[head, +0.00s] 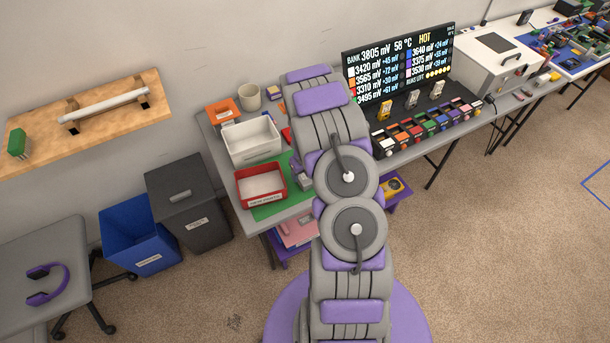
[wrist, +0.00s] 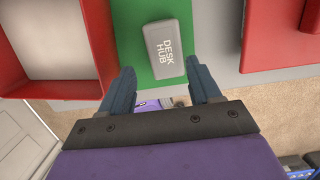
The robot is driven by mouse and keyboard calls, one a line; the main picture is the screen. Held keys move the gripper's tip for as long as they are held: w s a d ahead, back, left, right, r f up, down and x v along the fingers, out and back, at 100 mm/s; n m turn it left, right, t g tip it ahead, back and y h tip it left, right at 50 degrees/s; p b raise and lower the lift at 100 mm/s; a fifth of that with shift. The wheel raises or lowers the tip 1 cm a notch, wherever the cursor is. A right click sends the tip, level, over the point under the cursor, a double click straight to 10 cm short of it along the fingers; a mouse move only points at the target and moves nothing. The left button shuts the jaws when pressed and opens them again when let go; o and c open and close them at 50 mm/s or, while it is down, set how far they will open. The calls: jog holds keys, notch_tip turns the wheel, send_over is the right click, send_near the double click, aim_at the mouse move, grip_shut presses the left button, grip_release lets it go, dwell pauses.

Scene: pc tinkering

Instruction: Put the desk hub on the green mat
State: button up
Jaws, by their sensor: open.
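The desk hub (wrist: 165,48) is a light grey block with "DESK HUB" lettering, slightly tilted in the wrist view. It appears to lie on the green mat (wrist: 132,45), near the mat's right edge. The green mat also shows in the head view (head: 284,207), partly covered by a red tray. My gripper (wrist: 160,72) is open, its two fingers apart at the hub's near end, with nothing clamped between them. I cannot tell whether a finger touches the hub.
The red tray (wrist: 98,40) stands close left of the hub. Another red object (wrist: 275,38) lies to the right on the grey table. Colored bins (head: 430,127) line the table at right.

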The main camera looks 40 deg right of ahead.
jog(key=s+a+r+n, duration=0.1)
jog(key=a+r+n, duration=0.3)
jog(key=r, duration=0.4)
jog(key=a+r+n, duration=0.3)
jog(key=r, duration=0.5)
jog(key=s+a+r+n+g+y, duration=0.1)
jog(key=s+a+r+n, duration=0.4)
jog(key=a+r+n, duration=0.6)
jog(key=s+a+r+n, duration=0.3)
jog(key=s+a+n, duration=0.1)
jog(key=s+n, duration=0.3)
jog(key=s+a+r+n+g, duration=0.1)
jog(key=s+a+r+n, duration=0.3)
jog(key=s+n, duration=0.3)
jog(key=s+a+r+n+g, duration=0.1)
jog(key=s+a+r+n, duration=0.2)
jog(key=s+n, duration=0.3)
jog(key=shift+s+a+r+n+h+p, duration=0.15)
jog(key=shift+s+a+n+h+p, duration=0.4)
jog(key=shift+s, duration=1.7)
jog(key=shift+a+y, duration=0.2)
jog(key=shift+y, duration=0.05)
